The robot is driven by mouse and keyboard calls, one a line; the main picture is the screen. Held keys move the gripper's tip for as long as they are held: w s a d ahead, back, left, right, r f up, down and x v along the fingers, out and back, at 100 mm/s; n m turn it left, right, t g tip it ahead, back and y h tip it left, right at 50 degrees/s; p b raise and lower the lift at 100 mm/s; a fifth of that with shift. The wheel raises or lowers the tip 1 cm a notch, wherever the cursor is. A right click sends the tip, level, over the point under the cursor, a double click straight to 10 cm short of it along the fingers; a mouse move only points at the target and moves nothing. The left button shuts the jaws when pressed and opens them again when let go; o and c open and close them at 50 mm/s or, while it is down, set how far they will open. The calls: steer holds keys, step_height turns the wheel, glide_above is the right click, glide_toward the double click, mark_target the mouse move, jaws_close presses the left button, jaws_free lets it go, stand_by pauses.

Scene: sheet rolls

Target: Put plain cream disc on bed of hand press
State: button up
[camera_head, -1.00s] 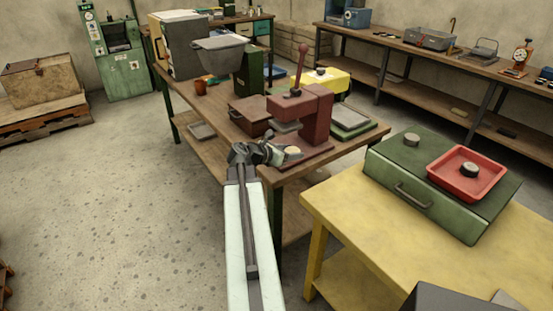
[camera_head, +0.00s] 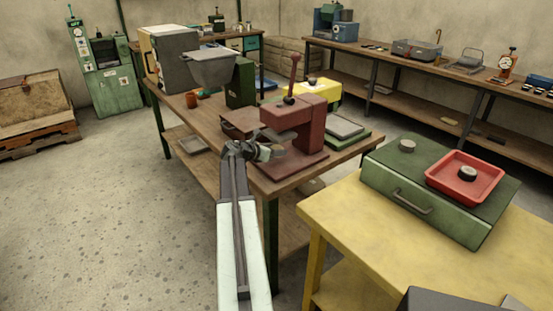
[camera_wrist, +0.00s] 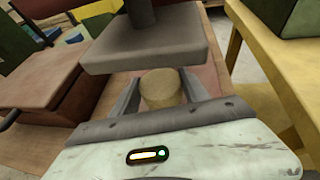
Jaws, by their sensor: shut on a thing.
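The plain cream disc (camera_wrist: 161,88) is between the two fingers of my gripper (camera_wrist: 160,94), which is shut on it, in the wrist view. A grey pressing plate (camera_wrist: 150,48) of the hand press hangs just beyond and above the disc. The bed of the press (camera_wrist: 207,82) shows reddish-brown behind the fingers; whether the disc touches it I cannot tell. In the head view, the red hand press (camera_head: 308,115) stands at the near end of the wooden table, and my gripper (camera_head: 273,152) reaches its front left side. The disc is not clearly visible there.
A brown box (camera_head: 238,124) sits left of the press, and a green tray (camera_head: 345,130) stands to its right. A yellow table (camera_head: 360,225) is at the near right, with a green case (camera_head: 415,170) and a red tray (camera_head: 488,190) on it.

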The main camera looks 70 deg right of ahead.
mark_target(276, 162)
steer(key=shift+d+f+b, duration=0.15)
steer(key=shift+f+b, duration=1.75)
steer(key=shift+r, duration=0.15)
steer(key=o, duration=1.4)
steer(key=shift+r, duration=0.1)
steer(key=p+v, duration=0.5)
steer(key=v, duration=0.7)
steer(key=shift+w, duration=0.1)
